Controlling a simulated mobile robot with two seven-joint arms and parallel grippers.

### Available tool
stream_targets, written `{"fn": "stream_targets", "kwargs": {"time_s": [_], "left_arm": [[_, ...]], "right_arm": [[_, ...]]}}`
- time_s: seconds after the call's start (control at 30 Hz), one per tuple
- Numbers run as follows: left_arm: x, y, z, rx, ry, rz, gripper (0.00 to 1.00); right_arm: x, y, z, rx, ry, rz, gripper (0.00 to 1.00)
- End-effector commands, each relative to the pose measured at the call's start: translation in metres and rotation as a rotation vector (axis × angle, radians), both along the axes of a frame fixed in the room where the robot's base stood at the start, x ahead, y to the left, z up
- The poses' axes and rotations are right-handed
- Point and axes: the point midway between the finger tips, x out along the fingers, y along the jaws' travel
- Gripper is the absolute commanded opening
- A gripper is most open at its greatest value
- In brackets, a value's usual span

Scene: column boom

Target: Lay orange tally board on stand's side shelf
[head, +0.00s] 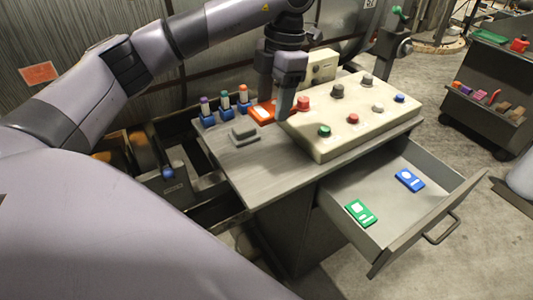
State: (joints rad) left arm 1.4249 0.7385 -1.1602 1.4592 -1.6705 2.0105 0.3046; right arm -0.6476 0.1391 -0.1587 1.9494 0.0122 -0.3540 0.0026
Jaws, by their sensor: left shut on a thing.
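The orange tally board (261,113), with a white label, is at the back of the stand's flat grey top, left of the button console. My left gripper (284,108) comes down from above at the board's right end and is shut on it. The fingers hide part of that end. I cannot tell whether the board touches the surface below. The grey stand (262,172) has a flat bare area left of the console; I cannot tell for sure which part is its side shelf. My right gripper is not in view.
The cream button console (335,140) stands close to the gripper's right. A grey block (243,133) and several colour-topped blue pieces (224,108) are to the left. An open drawer (390,215) holds a green board (361,213) and a blue board (410,180). A dark trolley (490,75) stands far right.

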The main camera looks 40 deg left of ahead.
Motion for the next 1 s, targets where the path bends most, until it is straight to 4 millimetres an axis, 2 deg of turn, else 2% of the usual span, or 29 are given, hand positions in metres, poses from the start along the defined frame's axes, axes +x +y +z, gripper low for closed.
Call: {"fn": "stream_targets", "kwargs": {"time_s": [0.03,0.37,0.5,0.77,1.0], "left_arm": [[-0.001,-0.001,-0.016,-0.001,0.006,-0.003,0.28],[-0.001,-0.001,-0.084,-0.003,0.005,-0.003,0.28],[-0.001,-0.001,-0.109,-0.001,0.004,-0.004,0.28],[0.000,0.000,-0.129,0.001,0.001,-0.003,0.28],[-0.001,0.000,-0.163,0.000,0.003,-0.003,0.28]], "right_arm": [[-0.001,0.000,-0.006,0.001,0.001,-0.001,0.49],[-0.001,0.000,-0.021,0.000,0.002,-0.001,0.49],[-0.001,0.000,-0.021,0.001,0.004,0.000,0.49],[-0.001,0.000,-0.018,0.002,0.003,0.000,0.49],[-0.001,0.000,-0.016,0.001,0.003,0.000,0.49]]}}
